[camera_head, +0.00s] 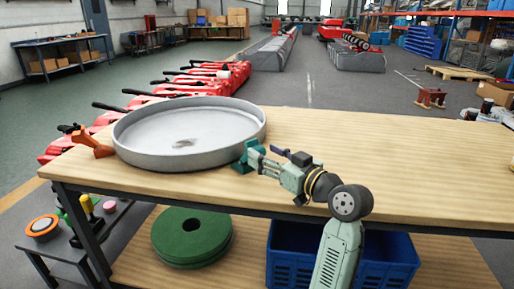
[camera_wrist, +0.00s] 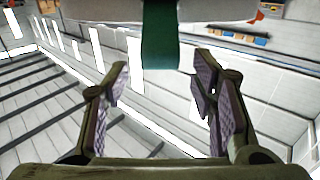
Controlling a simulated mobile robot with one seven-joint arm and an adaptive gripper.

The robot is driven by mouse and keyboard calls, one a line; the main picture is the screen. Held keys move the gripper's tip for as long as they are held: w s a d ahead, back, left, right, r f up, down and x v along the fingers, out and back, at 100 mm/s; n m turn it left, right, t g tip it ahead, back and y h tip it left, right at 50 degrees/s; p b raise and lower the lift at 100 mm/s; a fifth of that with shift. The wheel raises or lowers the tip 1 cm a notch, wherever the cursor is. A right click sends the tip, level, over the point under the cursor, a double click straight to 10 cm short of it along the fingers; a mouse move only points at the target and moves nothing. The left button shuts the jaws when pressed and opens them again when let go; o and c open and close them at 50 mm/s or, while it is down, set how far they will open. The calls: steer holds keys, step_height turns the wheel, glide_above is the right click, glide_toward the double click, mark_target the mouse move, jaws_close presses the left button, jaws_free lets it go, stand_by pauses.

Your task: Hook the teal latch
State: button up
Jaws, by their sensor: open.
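The teal latch (camera_head: 243,160) stands at the right edge of a round grey metal pan (camera_head: 185,158) on the wooden workbench. In the wrist view, the teal latch (camera_wrist: 161,38) is an upright dark green-teal strip at top centre, below the pale pan edge (camera_wrist: 90,10). My gripper (camera_head: 267,157) is just right of the latch, low over the bench and pointing left at it. In the wrist view, my gripper (camera_wrist: 160,90) has its two purple-padded fingers wide apart with nothing between them. The strip lies beyond and between the fingertips. Whether a finger touches the latch cannot be told.
An orange latch (camera_head: 91,143) stands at the pan's left edge. The bench top (camera_head: 400,160) is clear to the right. Below are a green disc stack (camera_head: 190,238) and a blue crate (camera_head: 291,263). Red machines (camera_head: 190,82) stand in a row behind.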

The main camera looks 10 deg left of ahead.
mark_target(260, 151)
steer(key=shift+x, duration=2.05)
steer(key=shift+c, duration=0.3)
jaws_close()
